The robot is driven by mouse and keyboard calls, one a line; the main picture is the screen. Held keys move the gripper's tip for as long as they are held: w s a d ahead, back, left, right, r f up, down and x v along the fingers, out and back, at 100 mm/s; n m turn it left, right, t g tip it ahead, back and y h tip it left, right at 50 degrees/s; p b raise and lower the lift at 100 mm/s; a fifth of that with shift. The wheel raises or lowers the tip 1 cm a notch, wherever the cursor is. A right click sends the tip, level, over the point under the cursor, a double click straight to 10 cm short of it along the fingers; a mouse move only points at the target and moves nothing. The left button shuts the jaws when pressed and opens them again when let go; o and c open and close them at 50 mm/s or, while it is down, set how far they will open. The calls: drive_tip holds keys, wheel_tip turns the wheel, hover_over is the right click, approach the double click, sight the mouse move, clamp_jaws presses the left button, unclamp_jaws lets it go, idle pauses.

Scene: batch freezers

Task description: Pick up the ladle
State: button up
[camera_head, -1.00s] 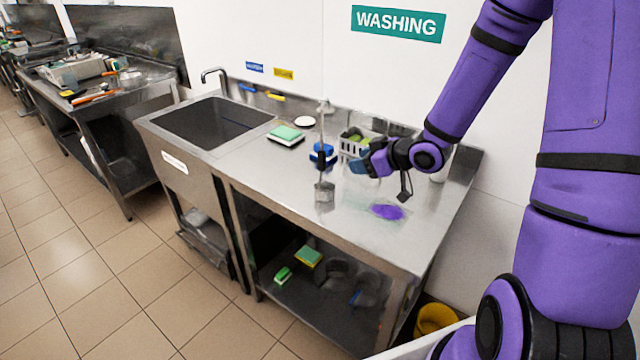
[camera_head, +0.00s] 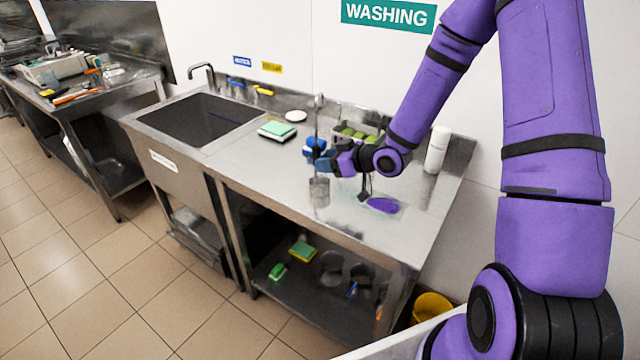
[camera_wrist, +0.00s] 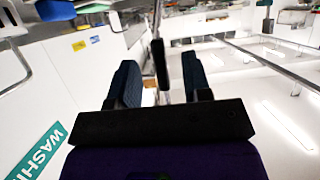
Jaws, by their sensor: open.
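The ladle (camera_head: 319,190) stands upright on the steel counter, its metal cup at the bottom and its thin handle rising with a dark grip section. In the wrist view its handle (camera_wrist: 160,62) runs between my two finger pads as seen in the picture. My gripper (camera_head: 322,164) is at the handle, above the cup, coming from the right. In the wrist view my gripper (camera_wrist: 160,82) is open, with a gap on both sides of the handle. I cannot tell how deep the handle is between the fingers.
A grey basket (camera_head: 356,133) with green things is behind my wrist, and a white bottle (camera_head: 437,150) is to the right. A green sponge (camera_head: 278,129) and the sink (camera_head: 203,118) are to the left. The counter's front is clear.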

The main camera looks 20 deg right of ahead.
drive_tip(key=x, duration=0.4)
drive_tip(key=shift+w, duration=0.1)
clamp_jaws()
drive_tip(key=shift+r, duration=0.1)
